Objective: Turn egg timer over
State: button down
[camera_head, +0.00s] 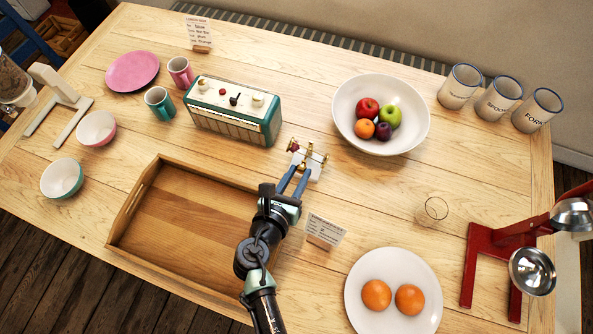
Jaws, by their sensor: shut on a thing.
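The egg timer (312,160) seems to be the small thing with brass posts and a pale part, right of the green-and-white box and left of the fruit bowl. A small red knob or bead shows at its left end. My gripper (300,174) reaches it from the front, and its two blue fingers are shut on its near side. The fingers and its small size hide part of the timer. I cannot tell which end is up or whether it touches the table.
The green-and-white box (234,110) stands close on the left, and the fruit bowl (344,128) on the right. A wooden tray (133,205) lies front left. A small card (325,230) stands beside my arm. A plate (392,322) with two oranges is front right.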

jog(key=shift+d+m+y, duration=0.1)
jog(key=shift+m+y, duration=0.3)
jog(key=shift+m, duration=0.3)
jog(key=c, duration=0.6)
grip_release()
jog(key=shift+c, duration=0.2)
jog(key=shift+s, duration=0.1)
jog(key=v, duration=1.3)
jog(key=shift+f, duration=0.15)
